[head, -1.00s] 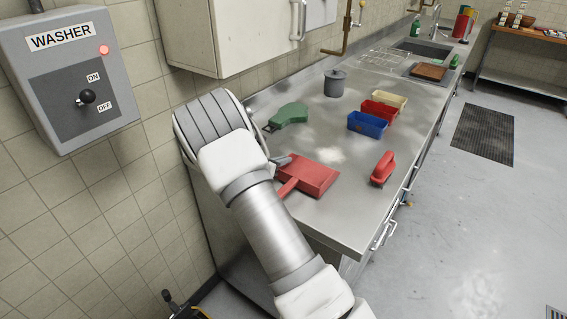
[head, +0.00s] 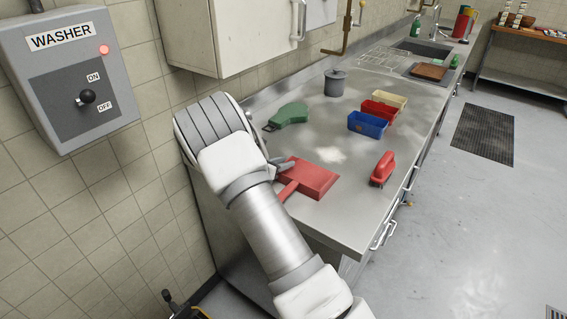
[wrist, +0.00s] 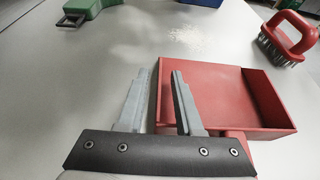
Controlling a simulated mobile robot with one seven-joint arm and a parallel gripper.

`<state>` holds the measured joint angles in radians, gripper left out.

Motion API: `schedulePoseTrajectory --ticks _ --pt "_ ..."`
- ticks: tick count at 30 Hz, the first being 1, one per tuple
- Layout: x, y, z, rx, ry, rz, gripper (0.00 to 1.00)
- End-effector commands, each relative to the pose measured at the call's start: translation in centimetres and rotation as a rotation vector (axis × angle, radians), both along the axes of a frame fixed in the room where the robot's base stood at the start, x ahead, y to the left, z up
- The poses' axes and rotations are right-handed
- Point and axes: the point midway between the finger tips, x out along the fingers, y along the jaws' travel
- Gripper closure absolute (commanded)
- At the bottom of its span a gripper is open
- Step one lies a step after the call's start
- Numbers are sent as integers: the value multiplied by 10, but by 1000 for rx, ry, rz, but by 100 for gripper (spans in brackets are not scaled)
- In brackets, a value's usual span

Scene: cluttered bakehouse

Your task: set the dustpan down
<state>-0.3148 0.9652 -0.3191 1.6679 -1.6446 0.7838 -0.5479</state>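The red dustpan (head: 314,179) lies on the near part of the steel counter, its handle pointing toward the near left edge. In the wrist view the dustpan (wrist: 222,98) is right of centre, its handle partly hidden behind the gripper body. My gripper (head: 284,164) is beside the dustpan's left side. In the wrist view my gripper (wrist: 162,75) has its two fingers apart, with bare counter and the pan's left edge showing between them. The fingers hold nothing that I can see. Whether a finger touches the pan is unclear.
A red brush (head: 382,169) lies right of the dustpan, near the counter's front edge. A white powder patch (head: 331,154) lies behind the dustpan. Farther back are a green object (head: 289,115), a grey pot (head: 334,83) and blue (head: 367,125), red (head: 380,109) and yellow bins (head: 391,99).

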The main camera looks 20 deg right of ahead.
Motion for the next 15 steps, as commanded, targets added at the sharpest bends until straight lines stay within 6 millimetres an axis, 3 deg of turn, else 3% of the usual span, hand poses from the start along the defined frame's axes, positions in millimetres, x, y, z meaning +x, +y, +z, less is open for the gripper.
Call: schedulePoseTrajectory --ticks 15 --pt "-51 79 39 0 0 3 65"
